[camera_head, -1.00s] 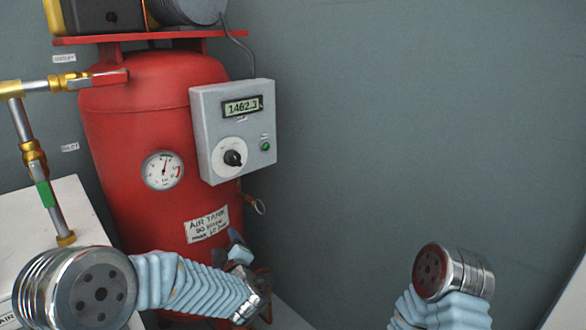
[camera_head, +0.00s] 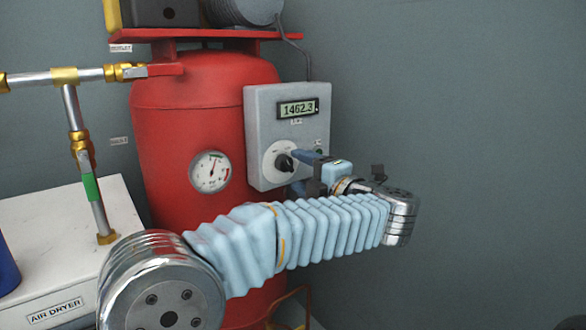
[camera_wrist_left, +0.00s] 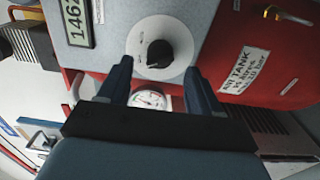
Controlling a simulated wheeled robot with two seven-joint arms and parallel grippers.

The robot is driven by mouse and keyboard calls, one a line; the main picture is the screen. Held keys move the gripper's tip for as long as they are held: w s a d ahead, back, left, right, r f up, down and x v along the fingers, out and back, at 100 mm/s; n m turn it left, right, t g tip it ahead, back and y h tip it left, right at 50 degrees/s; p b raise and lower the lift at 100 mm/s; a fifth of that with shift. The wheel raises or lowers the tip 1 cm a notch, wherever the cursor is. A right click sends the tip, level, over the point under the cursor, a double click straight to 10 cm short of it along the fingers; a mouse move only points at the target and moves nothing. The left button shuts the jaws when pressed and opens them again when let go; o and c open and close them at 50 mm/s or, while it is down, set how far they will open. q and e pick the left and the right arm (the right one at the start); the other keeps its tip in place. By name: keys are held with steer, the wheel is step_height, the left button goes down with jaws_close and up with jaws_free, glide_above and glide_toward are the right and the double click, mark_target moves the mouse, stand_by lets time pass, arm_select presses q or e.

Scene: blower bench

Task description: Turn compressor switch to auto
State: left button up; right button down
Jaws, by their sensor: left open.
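The compressor switch is a black knob (camera_head: 285,163) on a round white plate, low on the grey control box (camera_head: 258,125). In the left wrist view the knob (camera_wrist_left: 159,53) sits on its white plate (camera_wrist_left: 180,40), just beyond and between my fingertips. My left gripper (camera_head: 299,168) is at the front of the box, close to the knob's right side in the head view. In the wrist view the left gripper (camera_wrist_left: 157,72) is open, with its two blue fingers apart and nothing between them. I cannot read any switch labels. My right gripper is not in view.
The box is on a red air tank (camera_head: 180,115) with a pressure gauge (camera_head: 210,172). The box display (camera_head: 298,109) reads 1462.3. Pipes (camera_head: 85,160) and a white air dryer (camera_head: 60,240) stand at left. Bare wall (camera_head: 480,120) fills the right.

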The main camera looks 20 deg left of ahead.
mark_target(290, 166)
arm_select(q)
steer(key=shift+x, duration=2)
